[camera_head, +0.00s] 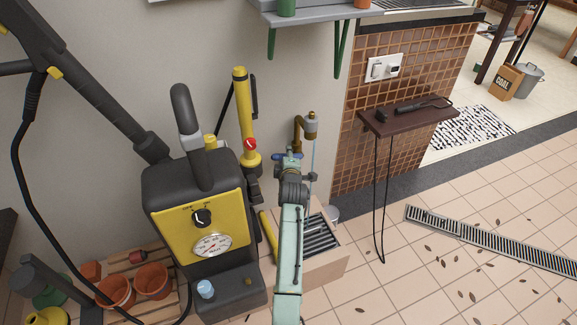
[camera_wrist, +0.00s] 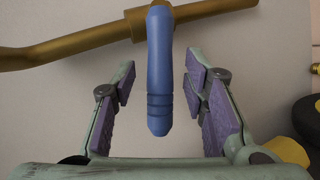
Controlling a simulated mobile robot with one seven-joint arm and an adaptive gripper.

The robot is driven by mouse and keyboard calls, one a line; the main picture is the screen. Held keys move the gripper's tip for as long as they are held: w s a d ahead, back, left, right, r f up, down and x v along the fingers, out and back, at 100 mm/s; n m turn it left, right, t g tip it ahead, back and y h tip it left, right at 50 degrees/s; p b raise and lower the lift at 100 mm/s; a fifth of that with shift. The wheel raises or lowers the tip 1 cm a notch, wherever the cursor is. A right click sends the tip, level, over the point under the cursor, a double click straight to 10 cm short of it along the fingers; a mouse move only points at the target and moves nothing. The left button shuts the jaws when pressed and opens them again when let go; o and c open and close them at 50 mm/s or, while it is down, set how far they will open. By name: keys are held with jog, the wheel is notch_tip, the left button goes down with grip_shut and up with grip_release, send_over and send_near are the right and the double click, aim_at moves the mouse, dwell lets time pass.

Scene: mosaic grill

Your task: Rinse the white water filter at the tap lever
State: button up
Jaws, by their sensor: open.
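The brass tap (camera_head: 311,126) is on the wall above a low basin with a dark grate (camera_head: 320,238). A thin pale bluish streak hangs below its spout and looks like running water. The blue tap lever (camera_wrist: 158,75) stands between my gripper's (camera_wrist: 165,90) two open fingers in the wrist view, apart from both, with brass pipe (camera_wrist: 60,50) behind it. In the head view my gripper (camera_head: 289,165) is at the tap, partly hidden by my arm. I cannot clearly identify the white water filter; a small pale blue-white piece (camera_head: 205,288) sits on the pressure washer's base.
The yellow and black pressure washer (camera_head: 190,235) stands close on the left, with a lance and hose. Terracotta pots (camera_head: 151,280) are at lower left. A dark wall shelf (camera_head: 410,116) with a hanging cord is on the right. The tiled floor at right is mostly clear.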

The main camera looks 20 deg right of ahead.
jog(key=v, duration=1)
jog(key=shift+s, duration=0.2)
jog(key=shift+a, duration=0.1)
